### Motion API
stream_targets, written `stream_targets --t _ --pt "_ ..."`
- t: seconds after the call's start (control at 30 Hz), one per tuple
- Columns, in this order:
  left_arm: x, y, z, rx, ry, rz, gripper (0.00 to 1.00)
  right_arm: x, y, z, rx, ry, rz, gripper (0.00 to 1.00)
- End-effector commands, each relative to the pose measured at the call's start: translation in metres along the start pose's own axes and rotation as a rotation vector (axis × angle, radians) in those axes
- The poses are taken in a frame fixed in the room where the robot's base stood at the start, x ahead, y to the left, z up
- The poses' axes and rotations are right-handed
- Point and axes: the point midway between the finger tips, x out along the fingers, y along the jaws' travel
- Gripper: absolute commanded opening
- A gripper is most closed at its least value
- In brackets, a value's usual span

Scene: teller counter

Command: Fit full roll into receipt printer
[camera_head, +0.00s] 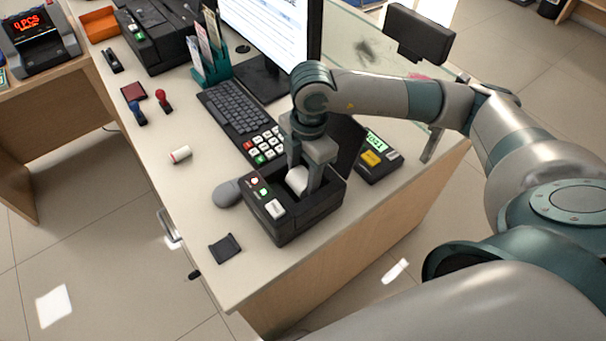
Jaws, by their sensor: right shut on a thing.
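The receipt printer (290,225) is a black box near the front end of the counter, with a white button and small lights on its left part. A dark panel that looks like its raised lid stands behind my right gripper. My right gripper (303,178) points down into the top of the printer and is shut on a white paper roll (297,181). The roll's lower part is hidden by the printer's walls, so I cannot tell whether it touches the bottom. A small, thin white roll with a reddish end (181,155) lies on the counter to the left. My left gripper is not in view.
A grey mouse (227,193) and a flat dark piece (225,248) lie left of the printer. A keyboard (240,110), keypad (264,145) and card terminal (372,159) stand close behind and beside it. The counter's front left is mostly clear.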

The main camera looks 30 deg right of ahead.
Motion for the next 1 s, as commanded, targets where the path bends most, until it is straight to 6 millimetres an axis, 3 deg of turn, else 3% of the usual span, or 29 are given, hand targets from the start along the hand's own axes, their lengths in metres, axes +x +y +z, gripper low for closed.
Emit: stream_targets --t 0.33,0.37,0.43,1.0 --pt "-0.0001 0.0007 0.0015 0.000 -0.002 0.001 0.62 0.0001 0.0001 -0.0001 0.000 0.000 0.000 0.20" --pt "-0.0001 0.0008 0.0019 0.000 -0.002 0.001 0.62 0.0001 0.0001 -0.0001 0.000 0.000 0.000 0.51" --pt "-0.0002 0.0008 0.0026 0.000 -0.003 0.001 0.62 0.0001 0.0001 -0.0001 0.000 0.000 0.000 0.66" --pt "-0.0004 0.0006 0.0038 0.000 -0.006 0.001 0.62 -0.0001 0.0001 0.0000 0.000 0.000 0.000 0.66"
